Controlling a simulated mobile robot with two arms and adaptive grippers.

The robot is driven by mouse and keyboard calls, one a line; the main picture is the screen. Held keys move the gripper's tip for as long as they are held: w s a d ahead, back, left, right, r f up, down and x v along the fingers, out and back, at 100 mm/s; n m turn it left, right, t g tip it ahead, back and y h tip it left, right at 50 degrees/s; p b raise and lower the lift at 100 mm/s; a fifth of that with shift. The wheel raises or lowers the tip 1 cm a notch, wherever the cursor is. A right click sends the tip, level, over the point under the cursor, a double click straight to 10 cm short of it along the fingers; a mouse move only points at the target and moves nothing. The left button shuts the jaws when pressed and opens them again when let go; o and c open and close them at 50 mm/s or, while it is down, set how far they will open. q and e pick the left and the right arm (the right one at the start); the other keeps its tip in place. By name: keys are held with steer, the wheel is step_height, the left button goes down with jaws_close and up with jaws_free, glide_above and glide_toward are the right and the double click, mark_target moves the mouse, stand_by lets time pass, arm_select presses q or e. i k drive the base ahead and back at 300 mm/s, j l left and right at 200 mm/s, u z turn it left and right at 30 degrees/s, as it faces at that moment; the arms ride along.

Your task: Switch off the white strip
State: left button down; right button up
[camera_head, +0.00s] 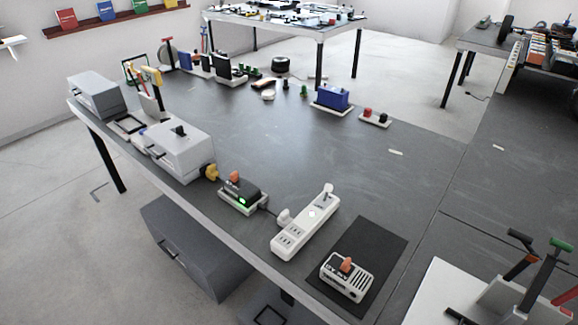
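The white strip (304,228) lies on the dark grey table near its front edge, running diagonally. Sockets show at its near end, and a small grey feature, possibly the switch, is at its far end. A white plug (284,217) sits at its left side, with a dark cord leading to a black device (242,194) with a lit green light and an orange top. The switch position is too small to tell. Neither of my grippers is in view.
A white slotted device (346,274) with an orange part sits on a black mat (384,240) right of the strip. Grey boxes (178,150) line the table's left edge. A tool holder (500,300) stands at bottom right. The table's middle is clear.

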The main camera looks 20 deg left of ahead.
mark_target(328, 188)
steer(key=i+j, duration=0.1)
steer(key=j, duration=0.3)
steer(key=i+j, duration=0.1)
steer(key=j, duration=0.3)
steer(key=i+j, duration=0.1)
steer(key=j, duration=0.3)
steer(key=i+j, duration=0.1)
steer(key=j, duration=0.35)
